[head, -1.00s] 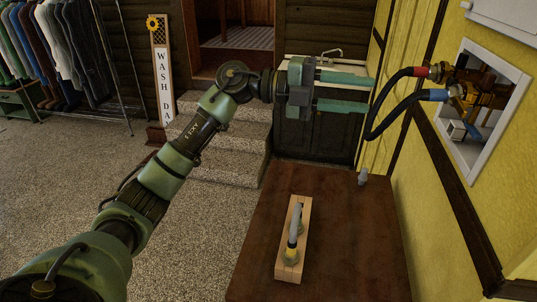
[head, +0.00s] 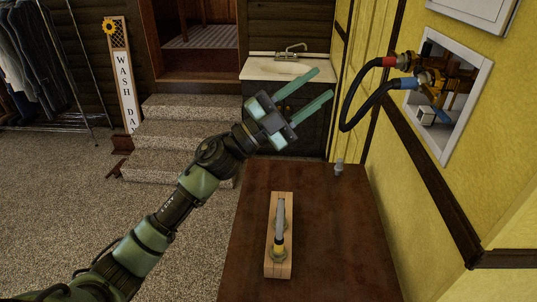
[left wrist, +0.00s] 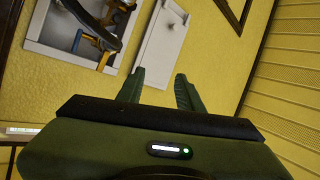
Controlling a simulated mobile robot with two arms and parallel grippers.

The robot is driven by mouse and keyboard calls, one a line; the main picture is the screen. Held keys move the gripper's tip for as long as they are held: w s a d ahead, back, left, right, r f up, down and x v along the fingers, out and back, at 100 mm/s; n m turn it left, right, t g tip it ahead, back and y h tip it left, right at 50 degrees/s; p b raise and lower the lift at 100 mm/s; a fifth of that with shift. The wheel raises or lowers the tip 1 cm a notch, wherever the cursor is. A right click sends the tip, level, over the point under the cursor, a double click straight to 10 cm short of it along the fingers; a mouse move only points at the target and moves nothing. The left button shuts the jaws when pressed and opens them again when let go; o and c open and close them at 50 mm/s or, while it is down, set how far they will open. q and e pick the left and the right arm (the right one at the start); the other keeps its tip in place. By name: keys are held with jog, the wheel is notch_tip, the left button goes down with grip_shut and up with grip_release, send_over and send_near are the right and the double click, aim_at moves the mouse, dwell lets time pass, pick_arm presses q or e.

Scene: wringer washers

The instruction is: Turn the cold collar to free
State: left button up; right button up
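The cold collar (head: 425,79) is the blue one on a black hose (head: 366,108) at the wall box (head: 446,148) on the right. In the left wrist view, a blue handle (left wrist: 78,41) and a dark hose show in the box at upper left; the cold collar is not clear there. My left gripper (head: 322,84) is open and empty, left of the hoses and apart from both collars. Its two fingers (left wrist: 160,75) are spread in the left wrist view. My right gripper is not in view.
A brown table (head: 339,240) below holds a wooden block with a pipe piece (head: 280,235) and a small grey fitting (head: 339,168). A sink cabinet (head: 262,70) stands behind my gripper. The yellow wall (head: 410,190) bounds the right; a white panel (left wrist: 160,45) is beside the box.

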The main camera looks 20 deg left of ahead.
pick_arm(q)
jog(key=a+f+n+t+y, duration=0.1)
jog(key=a+f+n+y, duration=0.1)
jog(key=f+n+y, duration=0.3)
jog(key=s+a+f+n+t+y, duration=0.1)
jog(key=a+f+n+y, duration=0.2)
jog(key=f+n+y, duration=0.3)
jog(key=a+f+n+t+y, duration=0.1)
jog(key=a+f+n+y, duration=0.2)
jog(key=f+n+y, duration=0.3)
jog(key=shift+s+a+f, duration=0.15)
jog(key=shift+a+f, duration=0.05)
jog(key=shift+f, duration=0.05)
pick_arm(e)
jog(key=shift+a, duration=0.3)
